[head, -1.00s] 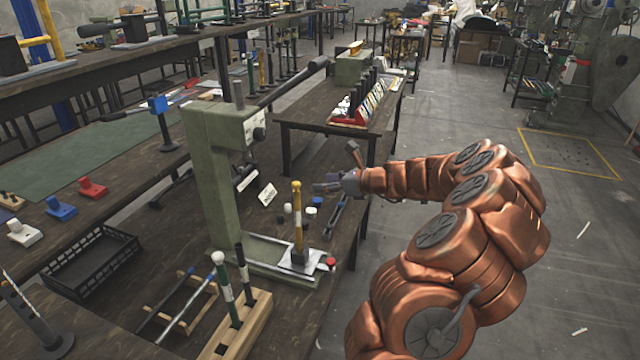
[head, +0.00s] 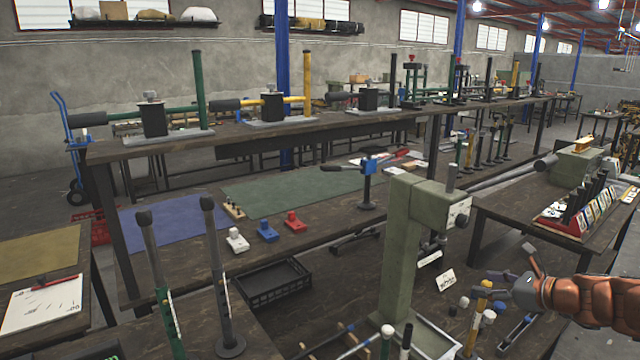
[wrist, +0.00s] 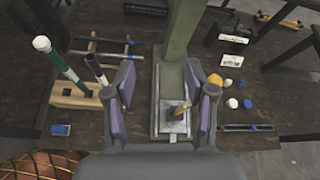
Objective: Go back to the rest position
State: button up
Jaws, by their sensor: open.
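My gripper (head: 520,278) is at the right of the head view, on the end of my copper-coloured arm, beside the green press (head: 408,240). In the wrist view my gripper (wrist: 160,108) has its two purple-padded fingers wide apart with nothing between them in its grasp. The press base (wrist: 173,112) and a yellow-topped post (wrist: 215,80) show below and beyond the fingers. The yellow post (head: 478,312) also shows in the head view, upright by the press base and apart from the gripper.
A black crate (head: 272,284) and red, blue and white blocks (head: 267,231) lie left of the press. Dark upright posts (head: 218,265) stand in front. A side table with a card rack (head: 580,215) is at the right. Floor beyond that is mostly out of view.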

jog(key=s+a+r+n+g+y+p, duration=0.1)
jog(key=s+a+r+n+g, duration=0.2)
jog(key=a, duration=0.5)
jog(key=s+a+n+g+p, duration=0.1)
jog(key=s+a+n, duration=0.2)
jog(key=a+n, duration=0.3)
jog(key=s+a+r+n+g+y+p, duration=0.1)
jog(key=s+a+r+n+g, duration=0.15)
jog(key=a, duration=0.65)
jog(key=s+a+n+g+h+p, duration=0.1)
jog(key=s+a+n+g, duration=0.1)
jog(key=s+a+n, duration=0.3)
jog(key=s+a+n+g+h+p, duration=0.1)
jog(key=s+a+n+g, duration=0.1)
jog(key=s+n, duration=0.35)
jog(key=s+d+n+g+h+p, duration=0.1)
jog(key=s+d+n+h, duration=0.1)
jog(key=s, duration=0.7)
jog(key=s+d+f+n+g+h+p, duration=0.1)
jog(key=s+n+h, duration=0.3)
jog(key=s, duration=0.5)
jog(key=shift+s+d+g, duration=0.4)
jog(key=shift+d+g, duration=0.05)
jog(key=shift+d, duration=0.45)
